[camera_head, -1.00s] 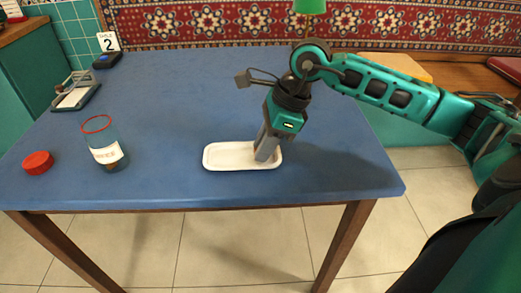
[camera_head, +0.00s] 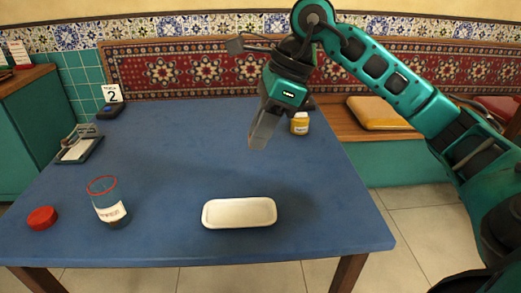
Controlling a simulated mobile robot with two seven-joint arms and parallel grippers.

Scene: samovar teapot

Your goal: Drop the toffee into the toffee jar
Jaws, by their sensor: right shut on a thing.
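The toffee jar (camera_head: 108,203) is clear with a white label and a red rim, and it stands open at the left of the blue table. Some dark content shows low in it. My right gripper (camera_head: 258,142) is raised above the table, behind the white dish (camera_head: 240,213) in the picture and well to the right of the jar. It is shut on the toffee, which its fingers hide from this view. The white dish looks empty. My left gripper is not in view.
A red lid (camera_head: 42,218) lies left of the jar. A scale-like device (camera_head: 79,147) and a number 2 sign (camera_head: 112,94) stand at the back left. A yellow jar (camera_head: 300,124) stands at the back right. The middle of the table (camera_head: 180,150) is clear.

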